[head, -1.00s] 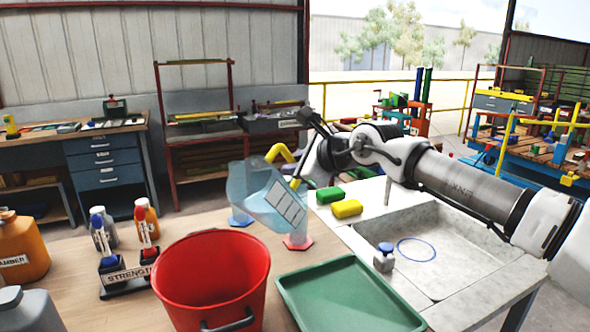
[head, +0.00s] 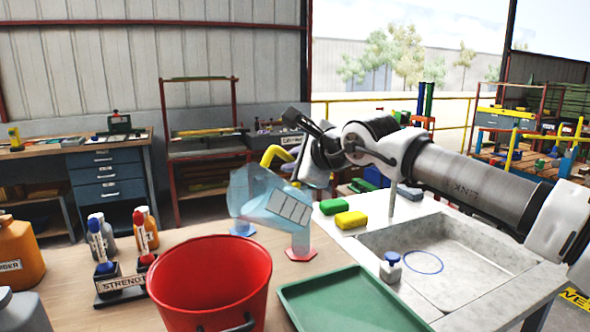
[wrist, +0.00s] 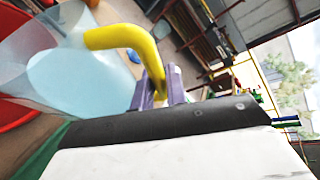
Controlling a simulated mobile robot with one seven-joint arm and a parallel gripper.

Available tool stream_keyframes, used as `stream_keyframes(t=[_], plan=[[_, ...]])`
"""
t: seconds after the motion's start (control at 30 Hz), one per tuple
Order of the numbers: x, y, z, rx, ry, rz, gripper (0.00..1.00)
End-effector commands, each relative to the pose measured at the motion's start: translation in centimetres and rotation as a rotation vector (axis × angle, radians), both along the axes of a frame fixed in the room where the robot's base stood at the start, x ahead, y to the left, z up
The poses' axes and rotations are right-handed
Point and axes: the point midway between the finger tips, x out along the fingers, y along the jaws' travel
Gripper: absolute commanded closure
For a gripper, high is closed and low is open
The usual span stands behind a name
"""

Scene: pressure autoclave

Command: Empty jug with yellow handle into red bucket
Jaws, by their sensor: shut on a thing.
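The clear bluish jug (head: 262,200) is held in the air by its yellow handle (head: 277,153), tilted, with its body to the left of my gripper (head: 300,170). In the wrist view my gripper (wrist: 160,90) is shut on the yellow handle (wrist: 130,40), and the jug body (wrist: 75,70) holds pale blue liquid. The red bucket (head: 207,285) stands on the bench in front of and below the jug. It also shows at the left edge of the wrist view (wrist: 12,75). The bucket's inner floor is hidden. I see no stream falling.
A green tray (head: 350,305) lies right of the bucket, with a sink (head: 440,250) beyond it. Marker bottles in a stand (head: 122,285) and an orange jug (head: 18,252) are at left. Red- and blue-based cylinders (head: 300,245) stand behind the bucket. Yellow and green sponges (head: 350,219) lie by the sink.

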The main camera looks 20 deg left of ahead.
Motion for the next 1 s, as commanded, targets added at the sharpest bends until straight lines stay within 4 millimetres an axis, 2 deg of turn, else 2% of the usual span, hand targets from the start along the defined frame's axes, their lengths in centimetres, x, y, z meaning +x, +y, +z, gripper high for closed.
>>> stream_keyframes(t=[0.5, 1.0], plan=[[-1.0, 0.6, 1.0, -0.070, -0.132, 0.002, 1.00], [-1.0, 0.6, 1.1, -0.074, -0.140, 0.001, 1.00]])
